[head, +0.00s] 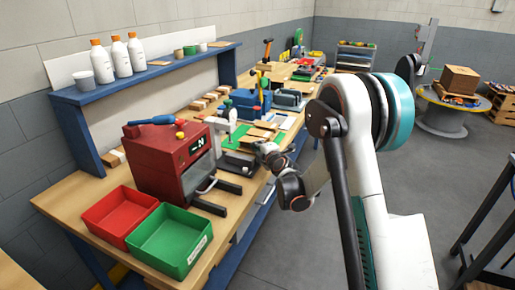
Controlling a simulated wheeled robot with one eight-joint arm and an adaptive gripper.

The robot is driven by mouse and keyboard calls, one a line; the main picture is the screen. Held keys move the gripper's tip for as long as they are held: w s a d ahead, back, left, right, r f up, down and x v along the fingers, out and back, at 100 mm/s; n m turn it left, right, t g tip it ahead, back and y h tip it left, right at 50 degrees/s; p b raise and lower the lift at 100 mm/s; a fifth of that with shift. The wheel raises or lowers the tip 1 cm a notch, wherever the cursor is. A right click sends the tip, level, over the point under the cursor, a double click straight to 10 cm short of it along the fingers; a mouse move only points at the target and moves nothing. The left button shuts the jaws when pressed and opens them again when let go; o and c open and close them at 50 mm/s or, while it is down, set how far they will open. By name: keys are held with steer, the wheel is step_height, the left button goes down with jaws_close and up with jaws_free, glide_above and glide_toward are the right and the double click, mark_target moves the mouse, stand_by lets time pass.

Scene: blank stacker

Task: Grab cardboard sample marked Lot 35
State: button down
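Several flat tan pieces that look like cardboard or wood (262,133) lie on the workbench (60,203), just beyond my gripper. No Lot 35 marking can be read at this size, so I cannot tell which piece is the sample. My gripper (266,150) is above the bench's front part, beside a dark flat fixture (238,160). It is small and dark in the picture. I cannot tell whether its fingers are open or shut, or whether it touches anything.
A red machine (158,162) stands left of my gripper, with a red bin (118,212) and a green bin (168,238) before it. A blue shelf (150,72) with bottles runs along the wall. Blue vises (247,104) stand farther back.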

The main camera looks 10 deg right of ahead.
steer(key=shift+r, duration=0.4)
steer(key=shift+f, duration=0.15)
steer(key=r+p+v, duration=0.1)
steer(key=r+v, duration=0.1)
steer(key=v, duration=1.2)
steer(key=shift+s+r, duration=0.15)
